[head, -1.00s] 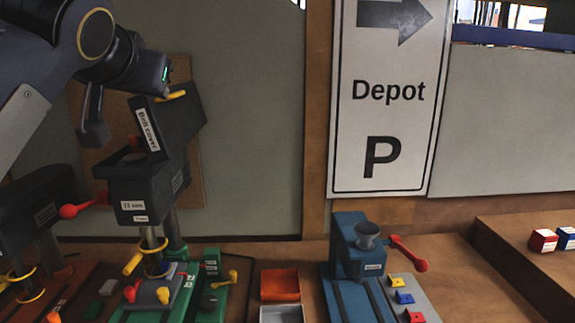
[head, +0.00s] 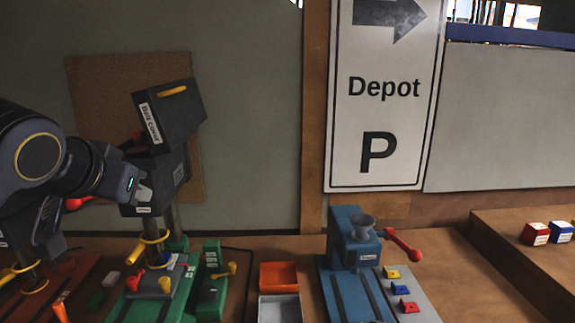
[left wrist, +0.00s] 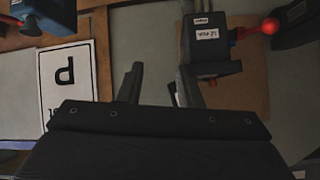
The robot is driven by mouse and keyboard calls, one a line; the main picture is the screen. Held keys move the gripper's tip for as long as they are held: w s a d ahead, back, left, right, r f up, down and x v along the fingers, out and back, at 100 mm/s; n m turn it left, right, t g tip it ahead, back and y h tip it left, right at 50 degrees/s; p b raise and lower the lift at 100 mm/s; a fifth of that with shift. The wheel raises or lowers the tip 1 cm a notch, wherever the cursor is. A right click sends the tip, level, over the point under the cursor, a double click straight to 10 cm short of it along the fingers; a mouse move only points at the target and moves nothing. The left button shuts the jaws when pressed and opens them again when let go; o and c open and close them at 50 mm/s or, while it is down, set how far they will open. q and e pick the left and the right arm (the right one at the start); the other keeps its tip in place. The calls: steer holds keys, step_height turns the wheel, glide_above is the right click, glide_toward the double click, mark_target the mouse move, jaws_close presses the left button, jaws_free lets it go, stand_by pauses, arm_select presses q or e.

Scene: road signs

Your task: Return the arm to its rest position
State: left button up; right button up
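My left arm comes in from the left in the head view, with its left gripper (head: 140,190) in front of the dark green-based drill press (head: 182,178). In the left wrist view the left gripper (left wrist: 160,88) has its two fingers spread apart with nothing between them. The drill press head also shows in the left wrist view (left wrist: 210,45), beyond the right-hand finger. Its belt cover (head: 170,115) stands tilted up, with a yellow handle on top. My right gripper is in neither view.
A blue machine (head: 352,240) with a red-knobbed lever stands at the middle. An orange bin (head: 278,276) and a grey bin (head: 280,308) sit left of it. A Depot sign (head: 380,100) hangs behind. Red and blue boxes (head: 535,234) rest on a raised shelf at right.

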arm_select(q)
steer(key=s+d+f+n+g+h, duration=0.1)
steer(key=s+f, duration=0.6)
steer(key=f, duration=0.3)
steer(key=s+d+f+n+g+h, duration=0.1)
steer(key=s+f+g, duration=0.1)
steer(key=s+f, duration=0.4)
steer(key=s+d+f+n+g+h+b, duration=0.1)
steer(key=s+f, duration=0.6)
steer(key=f, duration=0.9)
steer(key=shift+s+d+n+g+h, duration=0.3)
steer(key=shift+d+n+g+h, duration=0.1)
steer(key=shift+d+g+h, duration=0.1)
